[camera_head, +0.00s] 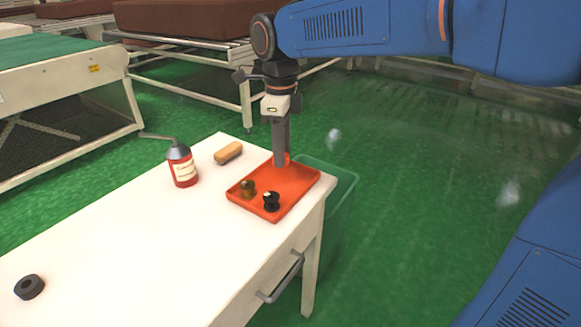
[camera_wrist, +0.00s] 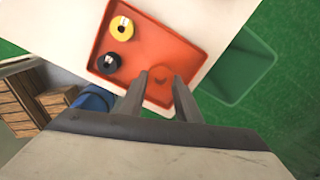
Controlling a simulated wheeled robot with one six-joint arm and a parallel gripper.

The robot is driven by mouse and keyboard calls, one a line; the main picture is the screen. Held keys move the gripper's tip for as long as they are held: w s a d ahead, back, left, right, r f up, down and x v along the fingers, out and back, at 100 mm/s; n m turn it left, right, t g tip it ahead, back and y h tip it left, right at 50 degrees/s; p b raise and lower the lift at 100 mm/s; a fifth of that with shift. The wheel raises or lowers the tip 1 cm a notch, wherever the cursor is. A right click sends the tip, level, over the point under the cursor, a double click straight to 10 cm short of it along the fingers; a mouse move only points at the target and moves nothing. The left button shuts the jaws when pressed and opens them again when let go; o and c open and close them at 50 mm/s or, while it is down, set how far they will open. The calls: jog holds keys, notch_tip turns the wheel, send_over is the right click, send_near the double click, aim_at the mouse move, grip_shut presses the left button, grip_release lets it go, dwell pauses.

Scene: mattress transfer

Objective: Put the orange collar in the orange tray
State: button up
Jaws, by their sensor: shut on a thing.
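The orange tray (camera_head: 244,203) lies on the white table, and its floor also shows in the wrist view (camera_wrist: 185,45). My gripper (camera_head: 281,162) points down at the tray's far corner, with its fingers close together. In the wrist view my gripper (camera_wrist: 160,88) is shut on the orange collar (camera_wrist: 160,74), which blends with the tray's colour. The collar is over or in the tray; whether it touches the floor I cannot tell. A brass-yellow spool (camera_head: 247,189) and a black spool (camera_head: 271,201) stand in the tray, seen also in the wrist view.
A red oil can (camera_head: 183,168) with a long spout and a tan brush-like block (camera_head: 229,153) stand left of the tray. A dark ring (camera_head: 29,287) lies at the table's near left. A green bin (camera_head: 340,185) is beyond the table edge. The table's middle is clear.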

aim_at(285, 179)
jog(key=shift+w+d+f, duration=0.2)
jog(key=shift+d+f, duration=0.2)
jog(key=shift+f, duration=2.2)
jog(key=shift+f, duration=0.15)
jog(key=o, duration=1.1)
jog(key=shift+a, duration=0.1)
jog(key=shift+c, duration=0.2)
